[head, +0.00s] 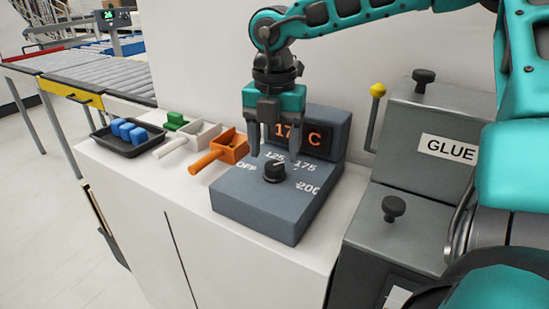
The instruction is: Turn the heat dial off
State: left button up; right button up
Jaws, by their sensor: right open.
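The heat dial (274,173) is a black round knob on the sloped top of a grey-blue control box (262,210). Around it are the marks OFF at left, 125 and 175 above, and 200 at lower right. The dial's pointer is too small to read surely. A display (313,142) behind it shows orange characters starting with 17 and a C, partly covered by my gripper. My right gripper (274,156) points down with its fingers apart, just above and behind the dial; it seems not to touch it. My left gripper is out of view.
A grey GLUE machine (425,190) with a yellow-knobbed lever (376,100) stands at right. The white counter front (190,215) is clear.

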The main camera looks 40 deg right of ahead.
aim_at(274, 165)
jog(key=shift+f, duration=1.5)
jog(key=c, duration=1.1)
